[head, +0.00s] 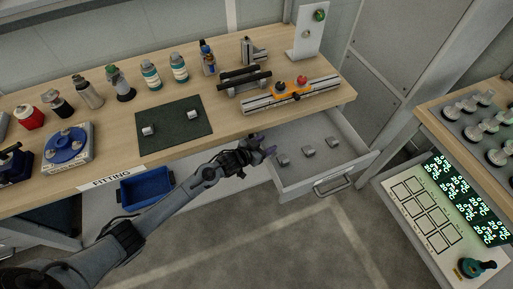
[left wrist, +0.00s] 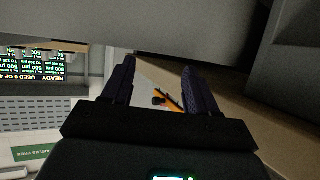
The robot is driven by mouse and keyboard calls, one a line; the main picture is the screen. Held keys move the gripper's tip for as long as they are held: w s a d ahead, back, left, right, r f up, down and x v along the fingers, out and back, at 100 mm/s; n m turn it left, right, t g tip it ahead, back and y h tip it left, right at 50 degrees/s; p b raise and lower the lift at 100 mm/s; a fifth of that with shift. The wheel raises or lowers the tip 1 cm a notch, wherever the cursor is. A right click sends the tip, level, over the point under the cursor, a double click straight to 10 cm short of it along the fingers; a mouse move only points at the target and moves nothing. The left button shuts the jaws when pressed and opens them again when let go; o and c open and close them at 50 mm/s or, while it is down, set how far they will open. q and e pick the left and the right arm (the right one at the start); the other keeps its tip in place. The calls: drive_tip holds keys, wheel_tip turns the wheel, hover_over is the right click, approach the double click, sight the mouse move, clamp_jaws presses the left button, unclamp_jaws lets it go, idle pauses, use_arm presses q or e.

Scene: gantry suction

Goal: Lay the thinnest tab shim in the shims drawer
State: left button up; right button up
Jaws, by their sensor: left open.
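A pulled-out drawer (head: 325,172) hangs under the right end of the bench. Several small grey metal pieces (head: 308,151) lie in a row inside it, apart from each other. Two more small silver pieces lie on a dark green mat on the bench, one on the left (head: 148,130) and one on the right (head: 194,114). Their thickness is too small to tell. My left gripper (head: 266,153) is at the drawer's left side, below the bench's front edge. In the left wrist view its fingers (left wrist: 158,88) are apart with nothing between them. My right gripper is not in view.
The mat (head: 172,128) lies mid-bench. A blue bin (head: 146,188) sits below the bench's front edge. Bottles, a blue round fixture (head: 66,145) and an orange-topped rail (head: 290,92) stand on the bench. A side table with a lit panel (head: 465,190) is at the right.

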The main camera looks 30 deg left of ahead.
use_arm(q)
drive_tip(key=r+p+v, duration=0.1)
drive_tip(key=p+v, duration=0.2)
drive_tip(key=v, duration=0.9)
drive_tip(key=s+d+r+g+y, duration=0.1)
drive_tip(key=s+g, duration=0.3)
drive_tip(key=s, duration=0.8)
drive_tip(key=s+d+r+n+g+y, duration=0.1)
drive_tip(key=s+g, duration=0.4)
drive_tip(key=s, duration=0.8)
drive_tip(key=d+y, duration=0.1)
drive_tip(key=d, duration=0.1)
drive_tip(key=shift+d+y, duration=0.25)
drive_tip(key=shift+y, duration=0.05)
drive_tip(key=shift+s, duration=0.1)
